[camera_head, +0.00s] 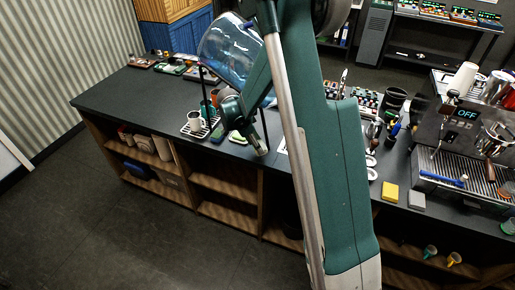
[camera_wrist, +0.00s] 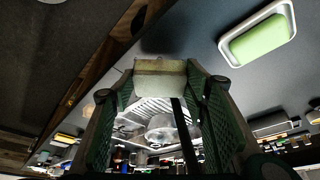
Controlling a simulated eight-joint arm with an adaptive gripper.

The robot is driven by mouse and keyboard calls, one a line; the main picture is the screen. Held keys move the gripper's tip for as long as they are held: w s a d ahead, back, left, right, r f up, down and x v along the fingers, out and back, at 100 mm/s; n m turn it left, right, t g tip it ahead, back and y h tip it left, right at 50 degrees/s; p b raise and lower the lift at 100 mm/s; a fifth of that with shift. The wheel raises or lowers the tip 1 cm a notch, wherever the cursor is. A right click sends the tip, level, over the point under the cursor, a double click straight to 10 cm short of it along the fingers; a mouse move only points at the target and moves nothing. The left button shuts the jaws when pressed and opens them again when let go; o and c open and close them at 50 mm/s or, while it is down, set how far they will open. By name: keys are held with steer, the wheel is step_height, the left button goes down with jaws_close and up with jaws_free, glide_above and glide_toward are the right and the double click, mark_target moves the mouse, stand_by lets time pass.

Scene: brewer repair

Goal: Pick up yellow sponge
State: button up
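In the wrist view, a pale block with a yellowish-brown edge (camera_wrist: 160,68) fills the gap between the tips of my gripper (camera_wrist: 161,80); the green fingers press against both its sides. It looks like a sponge. In the head view my gripper (camera_head: 260,143) is over the front edge of the dark counter, and the block is hard to make out. A flat yellow sponge-like piece (camera_head: 390,192) lies on the counter farther right, beside a grey one (camera_head: 416,200), well apart from my gripper.
A green sponge in a white dish (camera_wrist: 258,40) lies near my gripper. A wire rack (camera_head: 199,128) with a mug (camera_head: 194,122) stands to the left. An espresso machine (camera_head: 464,135) stands at the right. The counter's left stretch (camera_head: 135,96) is mostly clear.

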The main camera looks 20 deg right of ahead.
steer(key=a+b, duration=0.2)
steer(key=a, duration=1.5)
steer(key=shift+a, duration=0.25)
steer(key=shift+w, duration=0.1)
steer(key=shift+c, duration=0.9)
steer(key=s+d+r+m+g+b, duration=0.1)
steer(key=s+d+m, duration=0.2)
steer(key=s+d, duration=0.5)
steer(key=s+d+r+m+g+y, duration=0.1)
steer(key=s+d, duration=0.7)
steer(key=d, duration=1.2)
steer(key=s+d+r+m+g+b, duration=0.1)
steer(key=s+d+m, duration=0.4)
steer(key=d, duration=0.8)
steer(key=s+r, duration=0.1)
steer(key=s, duration=0.1)
steer(key=shift+s+d+r+b, duration=0.2)
steer(key=shift+s+d+b, duration=0.15)
steer(key=shift+s+d, duration=0.05)
